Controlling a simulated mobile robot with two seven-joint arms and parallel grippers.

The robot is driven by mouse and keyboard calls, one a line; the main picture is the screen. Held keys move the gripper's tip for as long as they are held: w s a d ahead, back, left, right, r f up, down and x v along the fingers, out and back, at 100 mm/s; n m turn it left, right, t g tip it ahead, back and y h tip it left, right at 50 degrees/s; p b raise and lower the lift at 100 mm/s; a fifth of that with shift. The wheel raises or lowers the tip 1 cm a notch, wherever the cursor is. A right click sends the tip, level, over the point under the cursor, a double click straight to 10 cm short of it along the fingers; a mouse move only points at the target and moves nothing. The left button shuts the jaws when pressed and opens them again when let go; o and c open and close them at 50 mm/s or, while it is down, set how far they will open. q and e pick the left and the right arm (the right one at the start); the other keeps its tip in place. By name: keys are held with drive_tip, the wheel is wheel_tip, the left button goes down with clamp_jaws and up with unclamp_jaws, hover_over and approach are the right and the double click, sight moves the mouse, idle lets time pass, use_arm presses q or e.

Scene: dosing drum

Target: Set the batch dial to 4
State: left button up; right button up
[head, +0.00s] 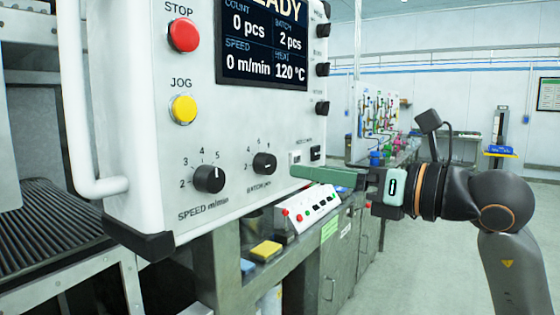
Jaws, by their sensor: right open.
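The batch dial (264,163) is a small black knob low on the white control panel (150,160). Small numbers stand around it, and its pointer is too small to read surely. The display (262,45) above reads BATCH 2 pcs and SPEED 0 m/min. My right gripper (298,172) has green fingers and comes in from the right. Its fingertips are just to the right of the batch dial, apart from it in the picture. It is open and holds nothing; the fingers overlap edge-on. My left gripper is not in view.
The black speed dial (208,179) is left of the batch dial. A red STOP button (184,35) and a yellow JOG button (183,109) are above. A white tubular handle (75,110) borders the panel's left side.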

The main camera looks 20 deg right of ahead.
sight(271, 165)
drive_tip(key=p+x, duration=0.1)
drive_tip(key=x, duration=0.7)
drive_tip(key=shift+a+p, duration=0.1)
drive_tip(key=shift+p, duration=0.2)
drive_tip(key=shift+s, duration=0.1)
drive_tip(key=shift+c, duration=0.2)
clamp_jaws()
